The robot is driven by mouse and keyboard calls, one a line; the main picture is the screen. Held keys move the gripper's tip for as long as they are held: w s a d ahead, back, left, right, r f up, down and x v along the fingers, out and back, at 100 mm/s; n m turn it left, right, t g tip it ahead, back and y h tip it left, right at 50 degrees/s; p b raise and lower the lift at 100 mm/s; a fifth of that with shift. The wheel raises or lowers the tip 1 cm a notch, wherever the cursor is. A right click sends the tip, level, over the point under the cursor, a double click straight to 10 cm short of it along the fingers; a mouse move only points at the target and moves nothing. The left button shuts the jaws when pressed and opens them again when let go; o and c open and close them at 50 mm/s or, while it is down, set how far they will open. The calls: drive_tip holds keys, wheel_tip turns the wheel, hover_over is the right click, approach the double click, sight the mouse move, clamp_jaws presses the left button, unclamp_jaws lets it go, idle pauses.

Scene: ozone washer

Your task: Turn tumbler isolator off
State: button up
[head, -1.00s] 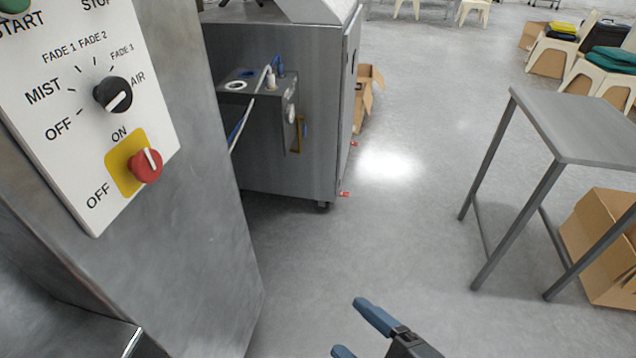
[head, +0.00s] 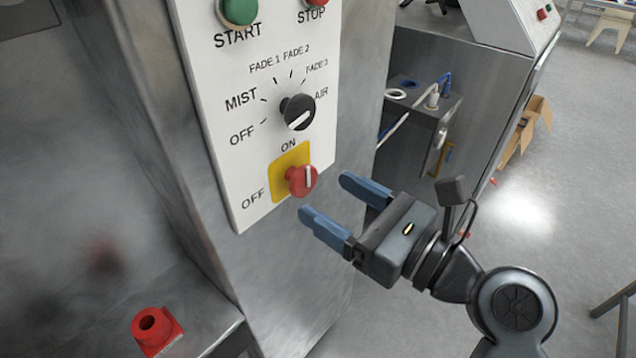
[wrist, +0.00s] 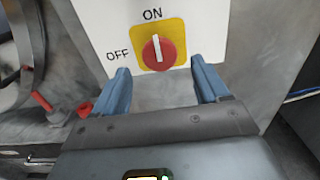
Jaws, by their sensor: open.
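The tumbler isolator is a red rotary knob (head: 301,181) on a yellow plate (head: 278,172), low on a white control panel. Its white line stands near upright, toward ON; OFF is printed to its left. In the wrist view the red knob (wrist: 159,52) is ahead, a little above and between my fingertips, with its white mark pointing up to ON. My gripper (head: 335,196) has two blue fingers, spread apart and empty. It is just below and to the right of the knob, not visibly touching it. In the wrist view my open gripper (wrist: 160,78) frames the knob.
Above the knob sit a black selector dial (head: 298,112) and a green START button (head: 238,10). A red fitting (head: 155,330) stands on the steel ledge at lower left. A grey metal cabinet (head: 425,75) stands behind my arm. Open floor lies to the right.

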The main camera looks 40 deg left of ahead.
sight(307, 185)
drive_tip(key=shift+w+a, duration=0.1)
drive_tip(key=shift+a, duration=1.7)
drive_tip(key=shift+c, duration=0.5)
drive_tip(key=c, duration=0.9)
